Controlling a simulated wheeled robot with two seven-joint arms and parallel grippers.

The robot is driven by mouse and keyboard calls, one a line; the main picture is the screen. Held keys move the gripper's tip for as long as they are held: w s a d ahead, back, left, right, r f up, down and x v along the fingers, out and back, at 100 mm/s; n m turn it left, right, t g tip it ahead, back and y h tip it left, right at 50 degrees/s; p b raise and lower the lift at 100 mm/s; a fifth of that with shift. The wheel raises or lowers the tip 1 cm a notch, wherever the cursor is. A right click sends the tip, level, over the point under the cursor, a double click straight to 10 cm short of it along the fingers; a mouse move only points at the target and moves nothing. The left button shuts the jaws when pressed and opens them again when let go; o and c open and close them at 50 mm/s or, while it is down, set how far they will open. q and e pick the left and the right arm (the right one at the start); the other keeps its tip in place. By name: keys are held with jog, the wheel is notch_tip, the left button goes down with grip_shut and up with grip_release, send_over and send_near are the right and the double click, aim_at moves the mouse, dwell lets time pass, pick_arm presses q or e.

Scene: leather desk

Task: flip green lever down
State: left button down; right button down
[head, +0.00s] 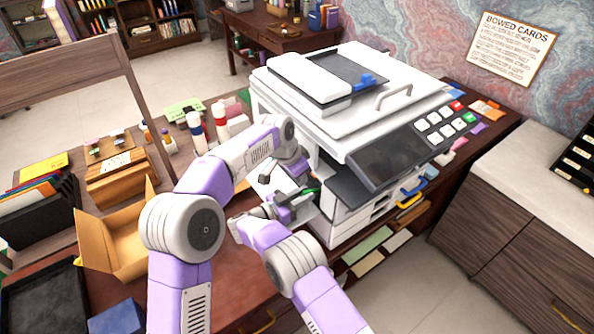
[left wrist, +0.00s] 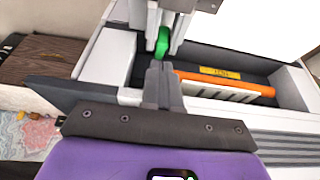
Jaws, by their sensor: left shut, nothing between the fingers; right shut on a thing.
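The green lever (head: 311,191) is at the left side opening of the white printer (head: 345,130). It also shows in the left wrist view (left wrist: 162,42), close to an orange bar (left wrist: 228,84) inside the opening. My right gripper (head: 298,197) is shut on the green lever; in the left wrist view its fingers (left wrist: 165,22) come in from the top. My left gripper (left wrist: 161,82) is shut and empty, with its fingertips just below the lever in that view. In the head view the left gripper is largely hidden by its own arm.
A dark control panel (head: 395,155) juts out at the printer's front. An open cardboard box (head: 115,235), bottles (head: 197,130) and a black tray (head: 45,300) stand on the left of the desk. A yellow label (left wrist: 220,73) is inside the opening.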

aim_at(305, 193)
pick_arm(q)
jog(key=shift+x, duration=2.35)
pick_arm(e)
jog(key=shift+f, duration=0.1)
pick_arm(q)
jog(key=shift+a, duration=0.1)
jog(key=shift+s+a+f, duration=0.15)
jog(key=shift+f, duration=0.2)
jog(key=shift+s+a+f, duration=0.15)
jog(key=shift+a+f, duration=0.05)
jog(key=shift+f, duration=0.2)
pick_arm(e)
jog(key=c, duration=1)
grip_release()
pick_arm(q)
jog(key=shift+d+r, duration=0.1)
